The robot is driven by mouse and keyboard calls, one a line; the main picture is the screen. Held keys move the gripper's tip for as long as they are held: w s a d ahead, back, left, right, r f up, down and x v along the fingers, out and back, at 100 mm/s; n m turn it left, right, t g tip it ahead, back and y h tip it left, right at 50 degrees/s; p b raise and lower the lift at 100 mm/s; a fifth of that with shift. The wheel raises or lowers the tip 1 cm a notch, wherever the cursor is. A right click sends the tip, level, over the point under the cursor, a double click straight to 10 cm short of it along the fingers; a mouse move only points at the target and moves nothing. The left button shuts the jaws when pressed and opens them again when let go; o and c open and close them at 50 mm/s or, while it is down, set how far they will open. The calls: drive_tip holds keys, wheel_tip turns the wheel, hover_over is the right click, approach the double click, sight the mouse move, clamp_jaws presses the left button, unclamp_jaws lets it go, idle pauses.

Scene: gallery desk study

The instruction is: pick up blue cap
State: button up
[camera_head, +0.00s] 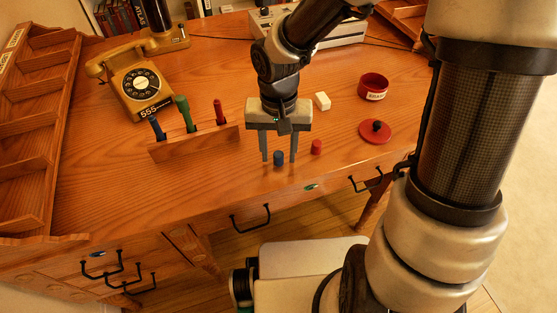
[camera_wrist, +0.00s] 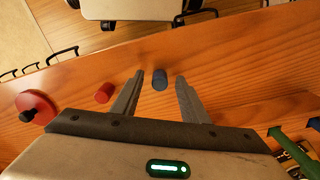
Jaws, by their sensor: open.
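The blue cap (camera_head: 278,158) is a small dark-blue cylinder on the wooden desk near its front edge. In the wrist view the blue cap (camera_wrist: 160,82) sits between and slightly beyond my two fingertips. My gripper (camera_head: 279,160) is open and points down over the cap, one finger on each side. In the wrist view my gripper (camera_wrist: 159,77) has wide-apart fingers, with gaps between the cap and both fingers. Nothing is held.
A red cap (camera_head: 316,147) stands just right of my gripper. A wooden holder (camera_head: 195,146) with blue, green and red markers is to the left. A yellow telephone (camera_head: 140,85) is back left.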

drive_tip(key=shift+f, duration=0.4)
drive_tip(key=shift+c, duration=0.5)
clamp_jaws()
drive_tip(key=shift+r, duration=0.15)
